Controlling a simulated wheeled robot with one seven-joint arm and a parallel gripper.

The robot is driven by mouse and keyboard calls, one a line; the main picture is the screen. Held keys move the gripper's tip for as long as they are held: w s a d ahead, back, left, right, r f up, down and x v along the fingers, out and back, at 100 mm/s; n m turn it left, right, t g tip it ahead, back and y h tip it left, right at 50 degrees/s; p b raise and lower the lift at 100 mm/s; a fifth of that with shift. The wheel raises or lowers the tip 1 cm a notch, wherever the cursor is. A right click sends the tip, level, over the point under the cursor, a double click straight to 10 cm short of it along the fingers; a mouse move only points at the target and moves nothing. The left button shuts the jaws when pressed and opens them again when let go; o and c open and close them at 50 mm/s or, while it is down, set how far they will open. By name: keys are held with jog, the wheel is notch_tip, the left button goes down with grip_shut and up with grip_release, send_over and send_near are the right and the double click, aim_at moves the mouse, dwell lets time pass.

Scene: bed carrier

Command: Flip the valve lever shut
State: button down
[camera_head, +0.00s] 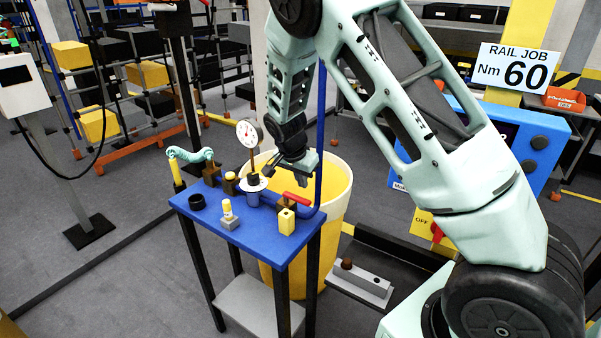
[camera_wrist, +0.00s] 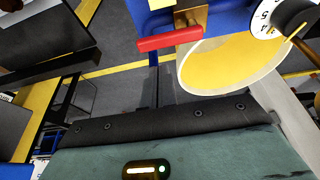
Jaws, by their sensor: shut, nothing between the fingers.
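The valve lever (camera_head: 297,198) is a red handle near the back right corner of the blue table, by a brass-coloured valve body and a blue pipe. In the wrist view the red lever (camera_wrist: 170,39) lies nearly level at the top centre, by a brass stem. My gripper (camera_head: 272,177) is shut and empty above the table, up and left of the lever in the head view and apart from it. Its fingertips are dark and small there. I cannot make out the fingertips in the wrist view.
The blue table (camera_head: 268,243) also carries a dial gauge (camera_head: 248,133), a yellow block (camera_head: 286,221), a black ring (camera_head: 197,202) and a yellow-topped piece (camera_head: 228,212). A large yellow bin (camera_head: 336,190) stands close behind the table. Open floor lies to the left.

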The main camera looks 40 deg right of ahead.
aim_at(297, 201)
jog(key=p+x, duration=0.1)
jog(key=x, duration=0.4)
jog(key=shift+d+f+p, duration=0.1)
jog(key=shift+f+p, duration=0.2)
jog(key=shift+f, duration=0.1)
